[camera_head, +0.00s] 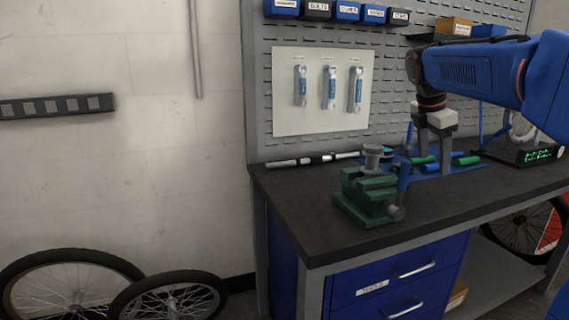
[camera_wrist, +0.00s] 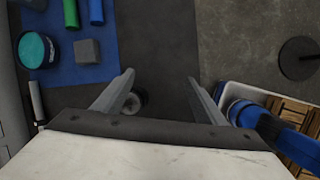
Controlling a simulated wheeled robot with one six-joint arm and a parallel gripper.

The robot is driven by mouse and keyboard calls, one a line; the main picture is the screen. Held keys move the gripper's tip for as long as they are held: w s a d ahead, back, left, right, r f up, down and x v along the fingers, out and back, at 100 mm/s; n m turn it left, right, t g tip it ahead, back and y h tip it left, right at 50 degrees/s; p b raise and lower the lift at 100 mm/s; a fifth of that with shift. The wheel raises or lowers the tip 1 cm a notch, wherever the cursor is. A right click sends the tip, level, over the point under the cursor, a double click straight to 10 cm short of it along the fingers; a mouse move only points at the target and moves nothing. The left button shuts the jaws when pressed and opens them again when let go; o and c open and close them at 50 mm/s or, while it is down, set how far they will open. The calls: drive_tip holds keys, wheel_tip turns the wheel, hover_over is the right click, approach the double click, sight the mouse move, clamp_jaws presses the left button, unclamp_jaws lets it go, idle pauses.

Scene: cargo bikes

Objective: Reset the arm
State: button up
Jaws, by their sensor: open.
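My gripper (camera_head: 435,165) hangs pointing down over the workbench, behind and to the right of the green vise. In the wrist view, its two fingers (camera_wrist: 161,78) are spread apart with nothing between them but dark bench top. The blue arm reaches in from the right of the head view. A small round grey thing (camera_wrist: 134,104) shows beside the left finger in the wrist view; I cannot tell what it is.
The green vise (camera_head: 368,198) stands near the bench's front left. A blue mat (camera_wrist: 58,66) bears green and blue handled pieces, a grey block (camera_wrist: 87,51) and a teal round item (camera_wrist: 36,50). The pegboard (camera_head: 400,85) rises behind. A device with green digits (camera_head: 541,155) stands right.

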drive_tip(key=s+a+f+m+t+y, duration=0.1)
drive_tip(key=s+a+f+m, duration=0.2)
drive_tip(key=s+f+m, duration=0.3)
drive_tip(key=s+a+f+m+y, duration=0.1)
drive_tip(key=s+a+f+m, duration=0.3)
drive_tip(key=s+f, duration=0.6)
drive_tip(key=s+a+f+m+t+y, duration=0.1)
drive_tip(key=s+a+f+m, duration=0.3)
drive_tip(key=s, duration=1.2)
wheel_tip(320, 180, down, 4)
drive_tip(key=m, duration=0.5)
drive_tip(key=shift+s+a+t+y, duration=0.2)
drive_tip(key=shift+s+t+y, duration=0.1)
drive_tip(key=shift+r, duration=0.1)
drive_tip(key=shift+c, duration=0.6)
